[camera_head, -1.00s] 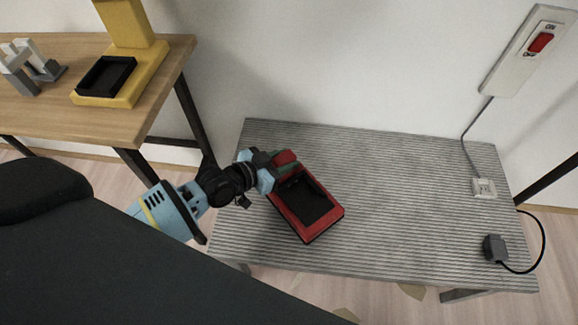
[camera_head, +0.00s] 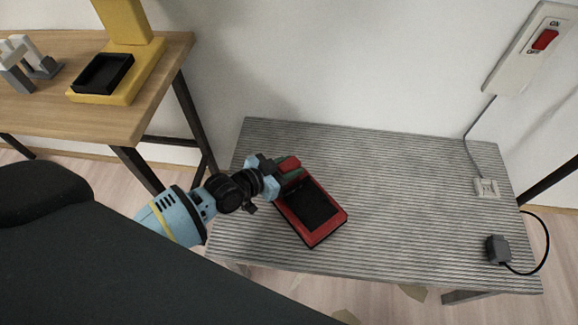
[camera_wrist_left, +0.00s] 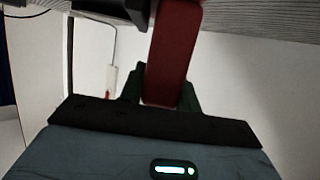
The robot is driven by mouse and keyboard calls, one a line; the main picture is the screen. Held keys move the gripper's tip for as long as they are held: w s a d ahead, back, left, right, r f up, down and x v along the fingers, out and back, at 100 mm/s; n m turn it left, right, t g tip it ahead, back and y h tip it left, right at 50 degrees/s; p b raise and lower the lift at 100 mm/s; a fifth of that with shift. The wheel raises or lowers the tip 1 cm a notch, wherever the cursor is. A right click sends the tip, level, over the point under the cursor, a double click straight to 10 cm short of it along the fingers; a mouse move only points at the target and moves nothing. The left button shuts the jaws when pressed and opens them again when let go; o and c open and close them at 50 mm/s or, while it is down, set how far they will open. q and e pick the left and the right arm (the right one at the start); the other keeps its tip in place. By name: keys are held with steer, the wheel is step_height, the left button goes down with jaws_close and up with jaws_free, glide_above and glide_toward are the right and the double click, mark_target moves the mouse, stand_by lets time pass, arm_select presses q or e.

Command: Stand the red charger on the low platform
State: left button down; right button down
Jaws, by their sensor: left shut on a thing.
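The red charger (camera_head: 328,231) has a red frame around a dark recess. It is over the left half of the low grey platform (camera_head: 400,165), and it looks upright on its base there; I cannot tell whether it touches the surface. My left gripper (camera_head: 283,172) is shut on the charger's red upper part. In the left wrist view the red part of the charger (camera_wrist_left: 172,55) stands between the dark fingers (camera_wrist_left: 160,92). The charger's back and underside are hidden. My right gripper is not in view.
A wooden table (camera_head: 85,122) at the left holds a yellow stand (camera_head: 125,95) with a black tray. A wall switch (camera_head: 530,50), a socket (camera_head: 486,188) and a grey plug (camera_head: 497,250) are at the right. The platform's middle is clear.

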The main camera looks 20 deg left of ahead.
arm_select(q)
steer(key=c, duration=1.1)
jaws_free()
steer(key=shift+f, duration=0.1)
steer(key=shift+o, duration=0.4)
steer(key=shift+s+a+r, duration=0.1)
steer(key=shift+s+r, duration=0.05)
steer(key=shift+r, duration=0.1)
steer(key=p+v, duration=0.2)
steer(key=v, duration=0.9)
steer(key=shift+s, duration=0.3)
steer(key=shift+a, duration=0.15)
